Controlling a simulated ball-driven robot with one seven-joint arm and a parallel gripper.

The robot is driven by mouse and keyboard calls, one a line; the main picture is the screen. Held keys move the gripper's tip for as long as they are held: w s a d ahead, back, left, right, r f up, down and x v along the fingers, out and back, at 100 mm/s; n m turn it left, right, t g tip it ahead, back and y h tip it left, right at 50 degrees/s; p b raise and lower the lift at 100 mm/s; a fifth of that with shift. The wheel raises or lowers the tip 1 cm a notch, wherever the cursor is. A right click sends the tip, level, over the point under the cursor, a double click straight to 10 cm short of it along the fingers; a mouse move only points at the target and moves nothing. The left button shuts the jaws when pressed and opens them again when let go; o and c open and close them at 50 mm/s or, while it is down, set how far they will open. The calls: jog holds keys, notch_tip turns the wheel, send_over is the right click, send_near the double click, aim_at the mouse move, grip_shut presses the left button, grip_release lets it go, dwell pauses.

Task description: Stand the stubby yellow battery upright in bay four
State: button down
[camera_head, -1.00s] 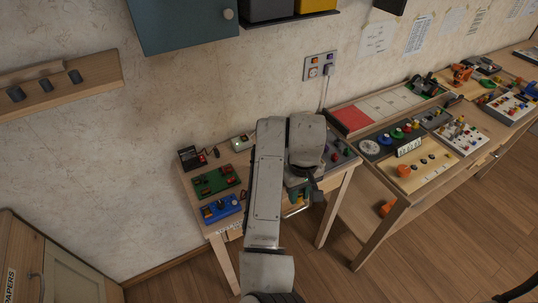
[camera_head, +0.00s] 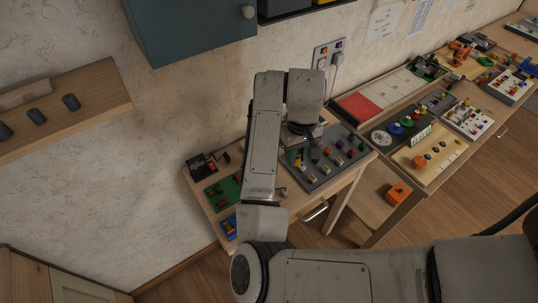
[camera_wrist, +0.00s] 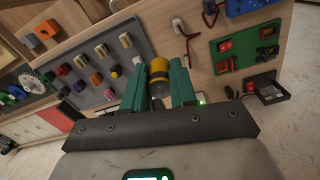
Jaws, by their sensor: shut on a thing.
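My gripper (camera_wrist: 158,66) has green fingers, shut on a stubby yellow battery (camera_wrist: 158,75) with a dark band, in the wrist view. The battery lies between the fingertips, its round yellow end towards the table top. In the head view my arm hides the battery and most of the gripper, over the small table beside the grey board. The grey board (camera_wrist: 92,62) carries several coloured pieces in the wrist view, and it also shows in the head view (camera_head: 322,180). I cannot tell which spot is bay four.
A green board (camera_wrist: 247,50) with red switches and a black box (camera_wrist: 268,90) lie on the same table. A teal cabinet (camera_head: 190,30) hangs above.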

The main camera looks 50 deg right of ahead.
jog(key=w+f+b, duration=0.1)
jog(key=w+f, duration=0.1)
jog(key=w, duration=0.2)
jog(key=w+d+f+b, duration=0.1)
jog(key=w+f, duration=0.2)
jog(key=w+f+b, duration=0.1)
jog(key=w+f, duration=0.2)
jog(key=w, duration=0.1)
jog(key=shift+w+d+f+b, duration=0.1)
jog(key=shift+w+d+b, duration=0.05)
jog(key=shift+w+b, duration=0.2)
jog(key=shift+w+f, duration=0.55)
jog(key=shift+f, duration=0.1)
jog(key=shift+f+p, duration=0.3)
jog(key=shift+f, duration=1.3)
jog(key=shift+f, duration=0.15)
jog(key=c, duration=0.9)
grip_release()
